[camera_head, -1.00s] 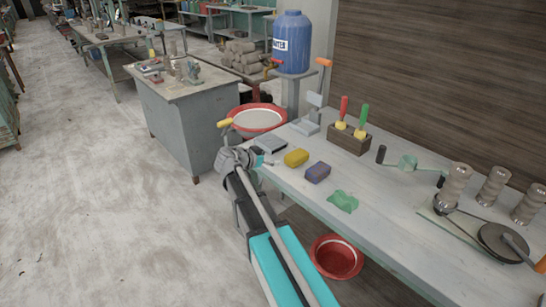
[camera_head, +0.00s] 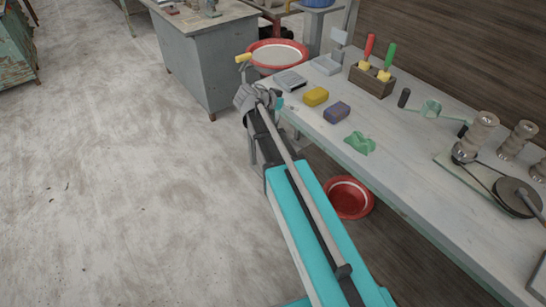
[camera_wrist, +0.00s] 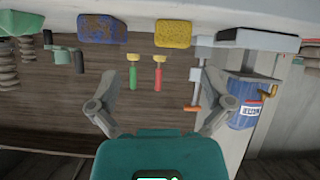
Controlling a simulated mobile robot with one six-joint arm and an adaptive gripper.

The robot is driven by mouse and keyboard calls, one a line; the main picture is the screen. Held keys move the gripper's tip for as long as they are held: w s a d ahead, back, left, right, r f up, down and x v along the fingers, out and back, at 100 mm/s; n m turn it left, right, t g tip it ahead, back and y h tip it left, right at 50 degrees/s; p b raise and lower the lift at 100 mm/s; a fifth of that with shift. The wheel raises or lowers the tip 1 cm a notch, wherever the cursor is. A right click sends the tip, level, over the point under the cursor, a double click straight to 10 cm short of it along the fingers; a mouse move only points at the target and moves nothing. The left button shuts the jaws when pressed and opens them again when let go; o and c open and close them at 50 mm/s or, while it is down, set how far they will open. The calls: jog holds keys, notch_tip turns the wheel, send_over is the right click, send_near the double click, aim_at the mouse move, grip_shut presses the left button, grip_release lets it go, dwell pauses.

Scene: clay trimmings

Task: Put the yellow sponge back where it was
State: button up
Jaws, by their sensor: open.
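The yellow sponge (camera_head: 316,96) lies on the grey workbench (camera_head: 395,150), near its left end, beside a blue-purple sponge (camera_head: 337,112). In the wrist view, which looks upside down, the yellow sponge (camera_wrist: 173,33) and the blue-purple sponge (camera_wrist: 102,28) show at the top, apart from each other. My gripper (camera_wrist: 158,76) is open and empty, its two fingers spread wide. In the head view my gripper (camera_head: 256,92) is off the bench's left end, left of the yellow sponge and not touching it.
A grey tray-like block (camera_head: 290,80) lies left of the yellow sponge. A wooden block (camera_head: 372,82) with red and green tools stands behind. A green cloth (camera_head: 360,143) lies nearer on the bench. A red basin (camera_head: 277,53) is beyond my gripper; a red bucket (camera_head: 349,198) is under the bench.

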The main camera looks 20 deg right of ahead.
jog(key=s+a+f+n+g+y, duration=0.2)
jog(key=s+a+f+n+y, duration=0.2)
jog(key=s, duration=0.6)
jog(key=s+a+f+n+g+y, duration=0.1)
jog(key=s+a+f+n+y, duration=0.4)
jog(key=s, duration=0.5)
jog(key=a+n+y, duration=0.2)
jog(key=a+n, duration=0.1)
jog(key=shift+a+f+n+g, duration=0.2)
jog(key=shift+a+n+g, duration=0.15)
jog(key=shift+n+g, duration=0.05)
